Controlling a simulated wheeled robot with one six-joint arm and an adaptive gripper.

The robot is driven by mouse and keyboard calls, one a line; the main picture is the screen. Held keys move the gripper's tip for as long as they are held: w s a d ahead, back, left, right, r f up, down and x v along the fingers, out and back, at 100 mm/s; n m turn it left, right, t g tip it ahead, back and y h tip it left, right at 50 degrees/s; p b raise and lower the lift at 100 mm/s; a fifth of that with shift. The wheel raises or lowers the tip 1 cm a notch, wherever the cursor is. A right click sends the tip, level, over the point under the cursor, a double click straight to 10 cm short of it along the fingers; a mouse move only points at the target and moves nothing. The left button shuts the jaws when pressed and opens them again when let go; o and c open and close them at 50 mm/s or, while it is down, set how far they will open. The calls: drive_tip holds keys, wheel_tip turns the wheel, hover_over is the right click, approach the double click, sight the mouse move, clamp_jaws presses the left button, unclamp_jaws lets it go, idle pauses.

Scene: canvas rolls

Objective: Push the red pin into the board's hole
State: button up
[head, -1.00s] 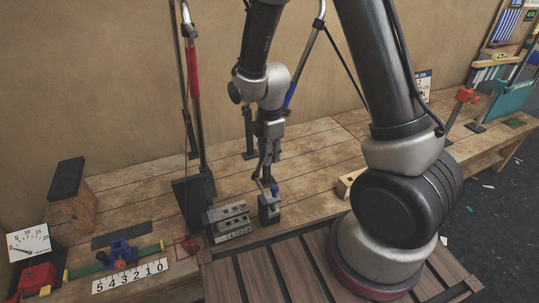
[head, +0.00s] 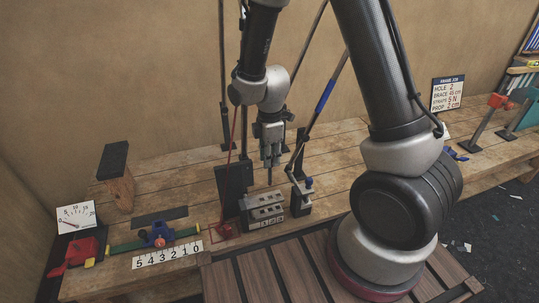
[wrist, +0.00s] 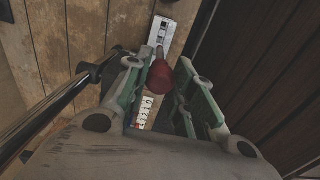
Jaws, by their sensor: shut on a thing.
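My gripper (head: 270,152) is shut on the red pin, which shows as a red cylinder (wrist: 160,77) between the fingers in the wrist view. In the head view a thin dark shaft (head: 269,177) points down below the fingers. The board seems to be the grey block (head: 264,205) with dark openings and a number label, low on the bench under the gripper. The shaft's lower end is close to the block's top or back edge; I cannot tell whether it touches. A pale block with dark openings also shows in the wrist view (wrist: 164,34).
A job sign (head: 448,94) stands at the right.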

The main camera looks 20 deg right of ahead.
hover_over(270, 184)
drive_tip(key=shift+w+d+f, duration=0.1)
drive_tip(key=shift+w+f, duration=0.05)
drive_tip(key=shift+f, duration=1.15)
drive_tip(key=shift+w+d+f, duration=0.1)
drive_tip(key=shift+w+f, duration=0.05)
drive_tip(key=shift+f, duration=6.05)
drive_tip(key=o, duration=1.1)
wheel_tip(270, 184, up, 12)
drive_tip(key=shift+f, duration=0.1)
